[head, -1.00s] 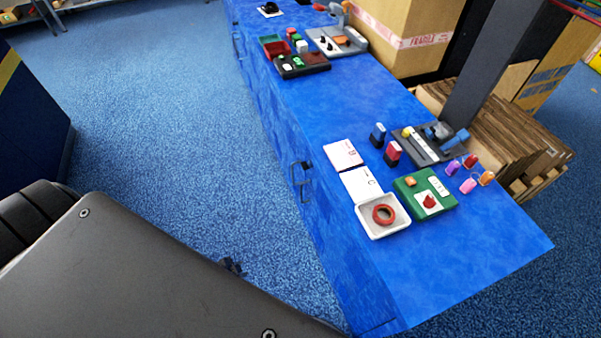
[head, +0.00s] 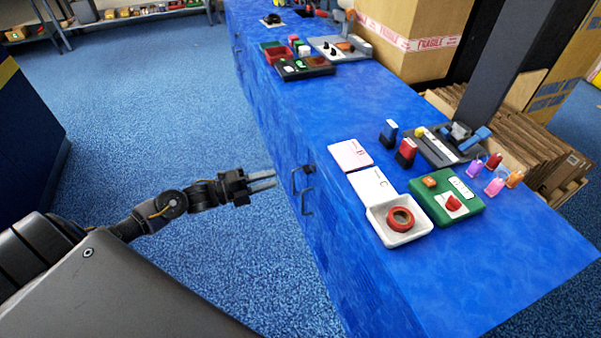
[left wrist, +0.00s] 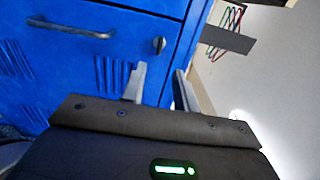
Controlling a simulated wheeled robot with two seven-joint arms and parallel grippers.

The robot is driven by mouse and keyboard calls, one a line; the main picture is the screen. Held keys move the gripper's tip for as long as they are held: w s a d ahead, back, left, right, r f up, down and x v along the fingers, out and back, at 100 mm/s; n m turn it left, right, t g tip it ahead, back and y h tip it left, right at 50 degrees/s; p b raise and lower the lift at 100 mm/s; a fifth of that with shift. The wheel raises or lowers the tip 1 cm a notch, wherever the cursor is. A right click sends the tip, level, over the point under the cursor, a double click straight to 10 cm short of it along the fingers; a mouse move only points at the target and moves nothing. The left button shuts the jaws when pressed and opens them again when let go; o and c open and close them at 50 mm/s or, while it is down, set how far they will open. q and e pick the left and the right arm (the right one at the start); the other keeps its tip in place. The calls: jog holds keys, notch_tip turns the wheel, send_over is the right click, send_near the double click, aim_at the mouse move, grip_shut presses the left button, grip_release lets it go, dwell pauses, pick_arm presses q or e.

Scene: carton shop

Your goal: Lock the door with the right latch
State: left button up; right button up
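My left gripper (head: 263,181) is stretched out in front of the blue cabinet, its fingers apart and empty. In the left wrist view the open fingers (left wrist: 160,88) point toward a blue door (left wrist: 115,50) with vent slots. A dark turning latch (left wrist: 159,44) sits near the door's edge, just beyond the fingertips and not touched. A bar handle (left wrist: 70,28) is left of it. In the head view, two dark handles (head: 307,201) and a small dark latch (head: 308,169) show on the cabinet front. I cannot tell the latch's setting. My right gripper is not in view.
The blue counter top (head: 330,105) carries a white tray (head: 400,240) with a red ring, a green box (head: 447,195), cards and small tools. Cardboard boxes (head: 408,35) stand behind it. The blue carpet (head: 170,110) before the cabinet is open floor.

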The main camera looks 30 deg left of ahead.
pick_arm(q)
jog(key=x, duration=1)
jog(key=shift+w+d, duration=0.15)
jog(key=shift+w, duration=0.1)
grip_shut()
